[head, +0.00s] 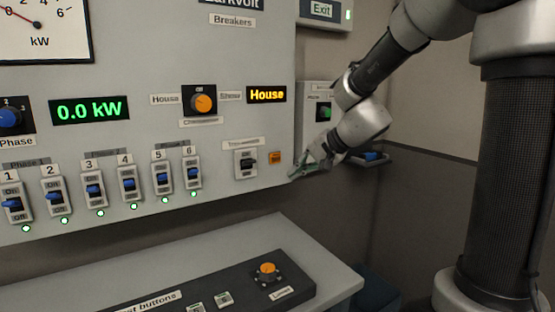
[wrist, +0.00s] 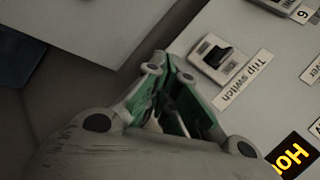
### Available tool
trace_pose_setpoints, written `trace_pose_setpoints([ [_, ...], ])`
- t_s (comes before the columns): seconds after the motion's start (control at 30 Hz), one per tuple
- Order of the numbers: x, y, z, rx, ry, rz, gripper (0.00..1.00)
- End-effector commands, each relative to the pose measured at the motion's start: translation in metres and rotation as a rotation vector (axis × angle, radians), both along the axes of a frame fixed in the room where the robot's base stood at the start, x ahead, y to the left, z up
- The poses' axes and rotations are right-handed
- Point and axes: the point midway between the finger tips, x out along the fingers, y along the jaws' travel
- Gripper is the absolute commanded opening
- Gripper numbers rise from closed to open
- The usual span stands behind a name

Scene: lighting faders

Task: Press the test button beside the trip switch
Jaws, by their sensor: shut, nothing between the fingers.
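The trip switch (head: 245,163) is a white plate with a dark rocker, low on the right of the grey panel. A small orange square button (head: 274,158) sits just right of it. My gripper (head: 294,177) is shut and empty, at the panel's right edge, to the right of and slightly below the orange button. It looks apart from the button, but I cannot tell the gap to the panel. In the wrist view my gripper (wrist: 165,62) points toward the panel beside the trip switch (wrist: 216,58). The orange button does not show there; my fingers may hide it.
Several breakers with blue levers (head: 93,191) line the panel's lower left. An orange selector knob (head: 203,103) and a yellow House display (head: 266,94) are above. A desk (head: 325,265) with an orange knob (head: 267,269) stands below.

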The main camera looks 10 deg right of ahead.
Motion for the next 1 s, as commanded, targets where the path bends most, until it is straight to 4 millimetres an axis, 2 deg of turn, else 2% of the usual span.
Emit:
trace_pose_setpoints([
  [0.23,0.009,0.003,0.000,0.000,0.001,0.002,0.00],
  [0.7,0.068,0.022,0.000,-0.001,0.001,0.002,0.00],
  [1.0,0.083,0.027,0.000,-0.001,0.001,0.001,0.00],
])
